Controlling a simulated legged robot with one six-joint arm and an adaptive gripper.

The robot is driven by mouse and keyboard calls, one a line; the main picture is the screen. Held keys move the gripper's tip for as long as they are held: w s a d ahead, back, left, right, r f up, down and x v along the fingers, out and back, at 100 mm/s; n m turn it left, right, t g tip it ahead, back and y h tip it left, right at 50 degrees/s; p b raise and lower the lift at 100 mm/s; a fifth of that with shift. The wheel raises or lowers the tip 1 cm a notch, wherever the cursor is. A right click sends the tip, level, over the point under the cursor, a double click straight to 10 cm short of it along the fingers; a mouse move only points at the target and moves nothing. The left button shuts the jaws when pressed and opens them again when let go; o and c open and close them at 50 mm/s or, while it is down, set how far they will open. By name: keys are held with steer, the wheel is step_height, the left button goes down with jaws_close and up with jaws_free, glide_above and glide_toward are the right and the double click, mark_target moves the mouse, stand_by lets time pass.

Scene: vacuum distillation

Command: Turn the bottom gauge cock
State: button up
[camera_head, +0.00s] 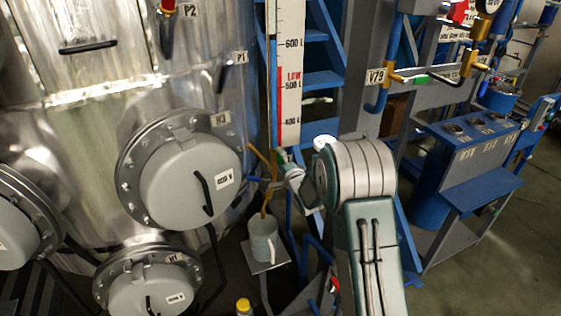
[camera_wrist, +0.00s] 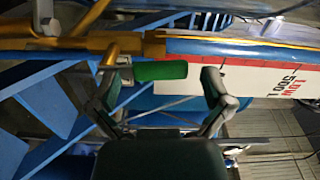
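The bottom gauge cock shows in the wrist view as a green handle (camera_wrist: 160,72) on a brass pipe fitting (camera_wrist: 88,44). My gripper (camera_wrist: 163,80) is open, with one finger at each end of the green handle. The handle lies between the fingertips; I cannot tell whether either finger touches it. The gauge scale (camera_head: 290,75), marked LOW in red, stands above the cock in the head view and also shows in the wrist view (camera_wrist: 265,78). In the head view my gripper is at the foot of this scale, small and partly hidden by my arm.
A large steel tank with round grey hatches (camera_head: 190,172) is on the left. A grey-blue bucket (camera_head: 263,238) stands on a small plate below the cock. Blue stairs (camera_head: 318,50) and a blue frame stand behind. Open floor (camera_head: 490,270) is at the lower right.

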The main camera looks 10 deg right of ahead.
steer(key=s+d, duration=0.2)
steer(key=s, duration=0.9)
steer(key=shift+s+d+f, duration=0.15)
steer(key=shift+s, duration=0.25)
steer(key=s+r+n+g+h, duration=0.4)
steer(key=s+r+n+g, duration=0.15)
steer(key=s+r, duration=0.45)
steer(key=s+a+r+n+g, duration=0.1)
steer(key=s+n+g, duration=0.2)
steer(key=s, duration=0.9)
steer(key=s+a+r+n+g, duration=0.1)
steer(key=s+n, duration=0.5)
steer(key=s, duration=0.6)
steer(key=shift+s+a+r+g+y, duration=0.35)
steer(key=shift+r+g, duration=0.25)
steer(key=shift+g, duration=0.65)
